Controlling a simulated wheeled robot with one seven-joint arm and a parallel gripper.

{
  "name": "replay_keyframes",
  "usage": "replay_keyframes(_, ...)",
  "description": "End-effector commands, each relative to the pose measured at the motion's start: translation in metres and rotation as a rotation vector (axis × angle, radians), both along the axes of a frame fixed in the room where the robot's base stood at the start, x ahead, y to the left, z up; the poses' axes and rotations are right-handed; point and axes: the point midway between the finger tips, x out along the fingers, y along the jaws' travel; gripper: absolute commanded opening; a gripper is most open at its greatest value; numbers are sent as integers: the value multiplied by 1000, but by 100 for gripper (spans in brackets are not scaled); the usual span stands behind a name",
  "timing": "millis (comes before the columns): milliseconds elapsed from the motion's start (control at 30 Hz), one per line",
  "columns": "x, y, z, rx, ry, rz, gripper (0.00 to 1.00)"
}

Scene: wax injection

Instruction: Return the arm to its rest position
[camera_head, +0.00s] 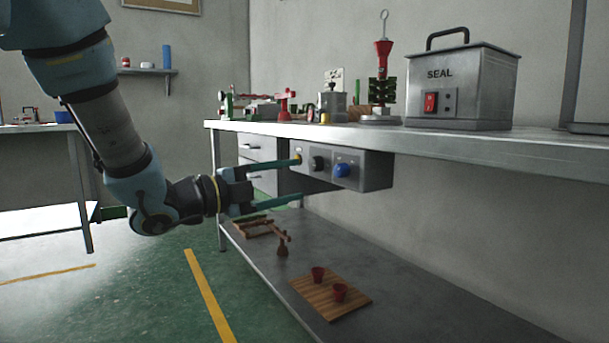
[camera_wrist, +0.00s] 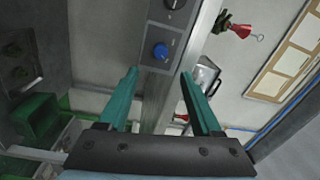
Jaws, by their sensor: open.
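My gripper (camera_head: 298,178) is open and empty, with its two teal fingers spread apart. In the head view it reaches in from the left to the grey control box (camera_head: 378,169) under the tabletop. The box has a black knob (camera_head: 317,163) and a blue knob (camera_head: 342,170) on its front. In the wrist view the fingers of my gripper (camera_wrist: 158,80) are apart, and the blue knob (camera_wrist: 161,51) shows beyond and between them. I cannot tell whether a finger touches the box.
The workbench (camera_head: 470,143) carries a metal SEAL box (camera_head: 463,88), a red and green tool (camera_head: 383,65) and several small items. Its lower shelf (camera_head: 400,296) holds a wooden board (camera_head: 322,305) with two red cups. Green floor (camera_head: 150,285) lies open at left.

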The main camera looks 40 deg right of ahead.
Motion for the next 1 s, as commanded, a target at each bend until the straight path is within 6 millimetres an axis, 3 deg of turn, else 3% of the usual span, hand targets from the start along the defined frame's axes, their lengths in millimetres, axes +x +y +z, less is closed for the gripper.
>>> replay_keyframes(667, 5, 6, -2, 10, 10, 21, 66)
replay_keyframes(767, 30, 15, -10, 58, 65, 123, 66)
replay_keyframes(867, 76, 40, -29, 142, 189, 324, 66)
replay_keyframes(1000, 140, 107, -67, 254, 465, 690, 66)
